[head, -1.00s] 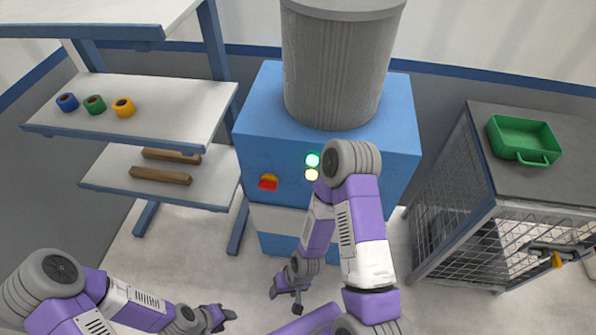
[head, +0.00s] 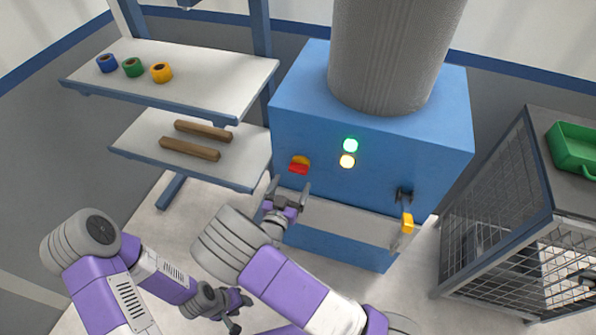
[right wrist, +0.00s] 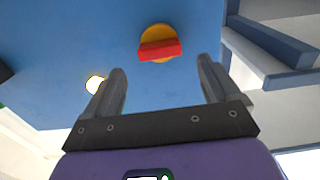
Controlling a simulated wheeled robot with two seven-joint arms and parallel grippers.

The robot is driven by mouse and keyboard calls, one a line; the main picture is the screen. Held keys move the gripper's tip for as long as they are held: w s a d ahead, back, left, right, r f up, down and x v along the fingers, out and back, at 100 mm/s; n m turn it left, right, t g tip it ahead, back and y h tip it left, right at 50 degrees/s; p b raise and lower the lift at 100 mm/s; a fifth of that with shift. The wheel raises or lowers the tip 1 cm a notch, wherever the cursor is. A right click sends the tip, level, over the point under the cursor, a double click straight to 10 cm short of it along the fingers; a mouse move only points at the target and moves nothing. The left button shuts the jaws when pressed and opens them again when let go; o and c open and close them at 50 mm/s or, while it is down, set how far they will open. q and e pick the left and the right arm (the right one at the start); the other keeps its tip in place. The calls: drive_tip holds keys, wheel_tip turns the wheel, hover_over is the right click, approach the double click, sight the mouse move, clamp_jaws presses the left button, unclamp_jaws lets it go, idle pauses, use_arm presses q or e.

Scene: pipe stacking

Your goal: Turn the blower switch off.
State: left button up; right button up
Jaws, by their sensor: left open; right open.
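The blower is a blue cabinet (head: 400,165) with a grey ribbed drum (head: 390,50) on top. Its switch (head: 299,164), a red handle on a yellow disc, is on the front face at left. In the right wrist view the switch (right wrist: 160,44) is ahead of the fingertips, its red handle lying nearly level. My right gripper (head: 289,187) is open and empty, just below and in front of the switch, apart from it. It also shows in the wrist view (right wrist: 163,72). My left gripper (head: 238,308) is open and empty, low down near the floor.
A green lamp (head: 350,145) and a yellow lamp (head: 347,161) glow right of the switch. A yellow-handled lever (head: 407,223) is at the cabinet's right. Shelves (head: 200,90) with tape rolls and wooden bars stand left. A mesh cage (head: 500,220) with a green tray (head: 575,148) stands right.

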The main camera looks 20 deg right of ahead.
sight(297, 172)
drive_tip(key=b+x, duration=0.1)
drive_tip(key=x, duration=0.6)
drive_tip(key=shift+w+d+b, duration=0.1)
drive_tip(key=shift+w+b, duration=0.05)
drive_tip(key=shift+b, duration=0.15)
drive_tip(key=c, duration=1)
drive_tip(key=shift+o, duration=0.2)
